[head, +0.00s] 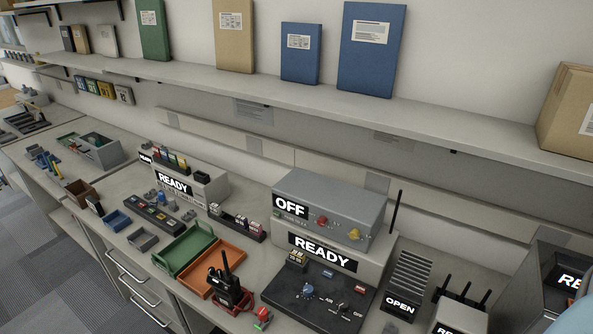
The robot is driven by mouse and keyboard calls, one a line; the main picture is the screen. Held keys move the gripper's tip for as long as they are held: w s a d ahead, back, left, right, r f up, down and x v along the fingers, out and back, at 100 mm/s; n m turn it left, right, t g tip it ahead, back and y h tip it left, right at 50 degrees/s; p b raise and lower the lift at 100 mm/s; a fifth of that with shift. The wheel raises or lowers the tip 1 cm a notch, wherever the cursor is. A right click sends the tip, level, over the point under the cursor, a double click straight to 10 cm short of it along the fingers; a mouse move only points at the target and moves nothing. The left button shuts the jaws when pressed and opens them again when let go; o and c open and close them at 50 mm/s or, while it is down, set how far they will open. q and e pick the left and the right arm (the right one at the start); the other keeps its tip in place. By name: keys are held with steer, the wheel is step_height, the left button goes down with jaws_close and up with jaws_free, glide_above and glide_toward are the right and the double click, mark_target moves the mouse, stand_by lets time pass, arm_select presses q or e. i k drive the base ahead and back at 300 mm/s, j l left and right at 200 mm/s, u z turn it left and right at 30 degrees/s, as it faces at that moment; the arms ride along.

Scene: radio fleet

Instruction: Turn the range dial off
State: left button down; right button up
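A blue dial (309,291) sits on a dark sloping panel (290,306) at the lower middle of the head view. Small white lettering lies to its right, but its exact setting is too small to read. Behind the panel a grey console shows a READY display (322,252). On top of it, a grey box (335,196) shows an OFF display (290,205), with a red knob (321,220) and a yellow knob (354,233). I cannot tell from lettering which knob is the range dial. Neither of my grippers is in view.
A black handheld radio (228,291) stands in front of the orange tray (212,268), left of the panel. A green tray (184,250) lies farther left. An OPEN-labelled rack (406,286) and a black antenna (395,212) stand right. A shelf (280,92) runs above.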

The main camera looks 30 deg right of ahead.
mark_target(343, 303)
steer(key=z, duration=1.3)
steer(key=i+j+z, duration=0.1)
steer(key=j+z, duration=0.2)
